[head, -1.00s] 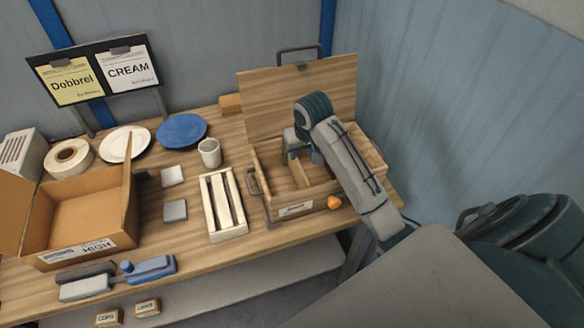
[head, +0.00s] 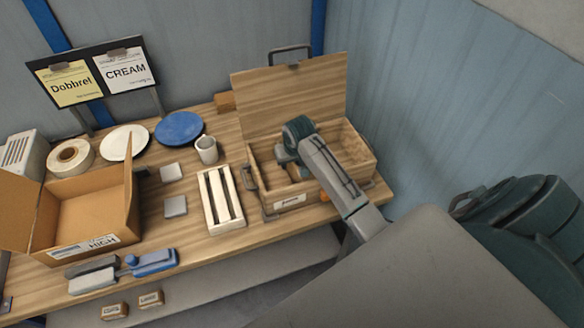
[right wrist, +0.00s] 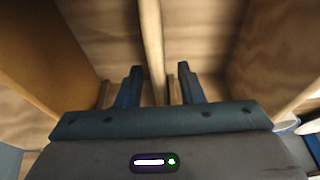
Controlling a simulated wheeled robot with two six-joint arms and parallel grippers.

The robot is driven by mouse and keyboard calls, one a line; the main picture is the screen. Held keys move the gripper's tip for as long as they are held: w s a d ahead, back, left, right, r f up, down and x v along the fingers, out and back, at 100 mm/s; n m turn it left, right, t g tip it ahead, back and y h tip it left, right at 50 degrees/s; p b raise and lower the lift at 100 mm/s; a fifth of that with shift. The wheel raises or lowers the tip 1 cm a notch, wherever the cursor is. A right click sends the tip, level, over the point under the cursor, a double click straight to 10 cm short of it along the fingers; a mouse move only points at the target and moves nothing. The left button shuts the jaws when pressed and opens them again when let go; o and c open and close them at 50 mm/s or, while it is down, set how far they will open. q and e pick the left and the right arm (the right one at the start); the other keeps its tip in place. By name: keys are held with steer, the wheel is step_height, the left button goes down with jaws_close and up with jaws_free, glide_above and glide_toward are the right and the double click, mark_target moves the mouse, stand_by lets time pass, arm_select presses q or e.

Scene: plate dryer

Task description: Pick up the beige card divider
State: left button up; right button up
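The wooden box (head: 262,158) stands with its lid raised at the right end of the table. My right gripper (right wrist: 158,72) reaches down into it, its fingers open. A thin beige upright strip, apparently the card divider (right wrist: 151,35), runs between the two fingers in the right wrist view. The fingers stand on either side of it with gaps; the left finger looks closer. In the head view my right wrist and forearm cover much of the box inside, and the fingertips are hidden. My left gripper is not in view.
A slotted cream tray (head: 221,201) stands left of the box. A cup (head: 207,149), a blue plate (head: 180,128), a white plate (head: 124,142) and an open carton (head: 85,205) are farther left. The box walls and raised lid (head: 290,100) surround my right gripper.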

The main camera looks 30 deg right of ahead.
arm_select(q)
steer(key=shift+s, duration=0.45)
arm_select(e)
jaws_close()
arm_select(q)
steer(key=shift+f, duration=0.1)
arm_select(e)
steer(key=shift+r, duration=0.1)
